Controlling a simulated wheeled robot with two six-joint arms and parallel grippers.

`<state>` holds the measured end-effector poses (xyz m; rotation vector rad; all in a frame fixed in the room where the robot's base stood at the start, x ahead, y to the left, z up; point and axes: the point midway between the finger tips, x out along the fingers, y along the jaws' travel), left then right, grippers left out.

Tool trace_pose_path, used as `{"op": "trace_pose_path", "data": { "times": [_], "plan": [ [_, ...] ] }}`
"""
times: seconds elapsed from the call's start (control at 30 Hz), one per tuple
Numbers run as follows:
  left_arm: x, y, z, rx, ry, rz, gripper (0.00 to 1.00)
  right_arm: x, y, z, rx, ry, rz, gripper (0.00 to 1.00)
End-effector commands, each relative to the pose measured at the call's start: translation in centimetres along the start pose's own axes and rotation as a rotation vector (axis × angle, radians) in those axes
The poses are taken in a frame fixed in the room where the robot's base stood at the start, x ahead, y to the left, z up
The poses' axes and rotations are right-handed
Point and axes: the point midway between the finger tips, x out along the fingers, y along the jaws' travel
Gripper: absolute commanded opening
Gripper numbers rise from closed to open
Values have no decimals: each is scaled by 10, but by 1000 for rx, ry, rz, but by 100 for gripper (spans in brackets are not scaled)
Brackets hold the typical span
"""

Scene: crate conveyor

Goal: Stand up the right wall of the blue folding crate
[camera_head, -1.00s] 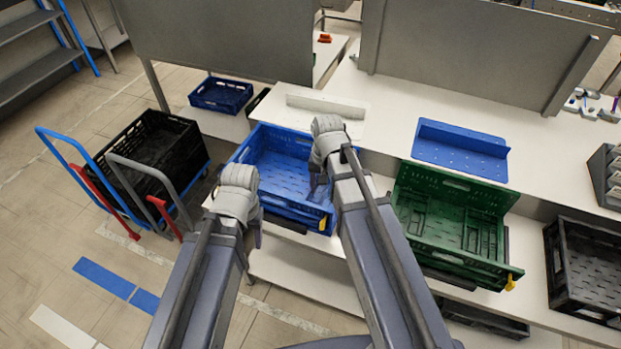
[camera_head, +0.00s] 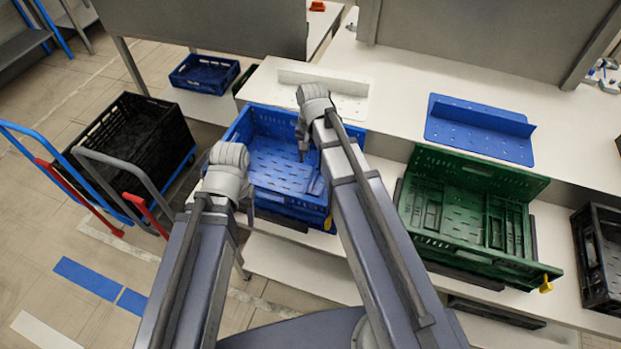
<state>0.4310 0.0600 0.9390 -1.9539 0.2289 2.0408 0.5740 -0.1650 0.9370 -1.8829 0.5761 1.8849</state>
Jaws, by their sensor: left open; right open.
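The blue folding crate (camera_head: 240,128) stands on the white shelf left of the middle. Its back and left sides are raised around a slotted floor. A blue panel seems to lie low inside at the right, near my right forearm, which hides most of the right side; I cannot tell the right wall's exact pose. My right gripper (camera_head: 302,150) is open, with its fingers pointing down over the crate's inside, holding nothing visible. My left gripper (camera_head: 249,212) is open and empty beside the crate's front left corner; whether it touches is unclear.
A green crate (camera_head: 480,170) stands to the right with folded panels inside. A blue bracketed plate (camera_head: 470,120) and a white one (camera_head: 348,85) lie on the table behind. A black crate (camera_head: 160,165) rides on a trolley at left. A small blue crate (camera_head: 203,73) is behind.

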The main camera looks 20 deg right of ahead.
Motion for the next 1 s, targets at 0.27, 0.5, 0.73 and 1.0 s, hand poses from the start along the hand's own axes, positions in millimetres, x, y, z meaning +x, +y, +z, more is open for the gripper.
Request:
{"op": "trace_pose_path", "data": {
  "times": [0.27, 0.5, 0.73, 1.0],
  "plan": [
    [11, 1, -1, 0, 0, 0, 57, 11, 0, 0, 0, 0, 0, 57],
    [19, 2, -1, 0, 0, 0, 57, 19, 0, 0, 0, 0, 0, 57],
    [42, 4, -2, 0, 0, 0, 57, 42, 0, 0, 0, 0, 0, 57],
    [76, 7, -4, 0, 0, 0, 57, 77, 0, 0, -1, 0, 0, 57]
  ]
}}
